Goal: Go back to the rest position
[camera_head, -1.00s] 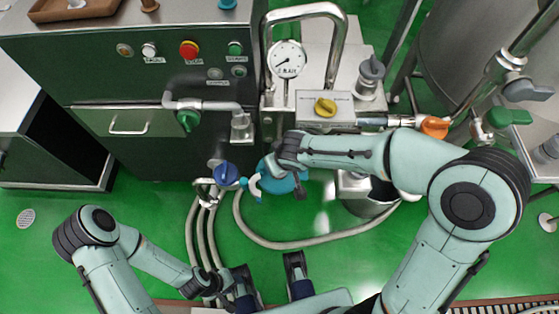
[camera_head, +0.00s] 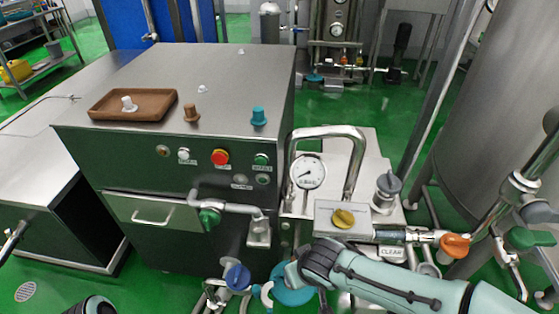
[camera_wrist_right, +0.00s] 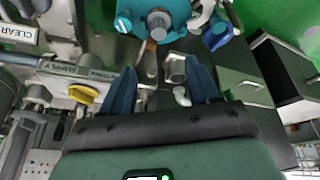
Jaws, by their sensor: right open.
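My right arm comes in from the lower right in the head view, with its dark wrist (camera_head: 318,264) low in front of the machine's pipework. In the right wrist view my right gripper (camera_wrist_right: 160,68) has its two blue fingers spread apart with nothing between them. A teal round part (camera_wrist_right: 150,18) lies beyond the fingertips in that view. My left gripper is outside both current views; only a bit of my left arm shows at the bottom edge of the head view.
A steel cabinet (camera_head: 190,75) carries a brown tray (camera_head: 132,105) and small knobs on top. A gauge (camera_head: 307,172), a yellow-handled valve (camera_head: 343,218) and an orange-handled valve (camera_head: 455,245) stand close to my right arm. A large tank (camera_head: 500,100) is at right.

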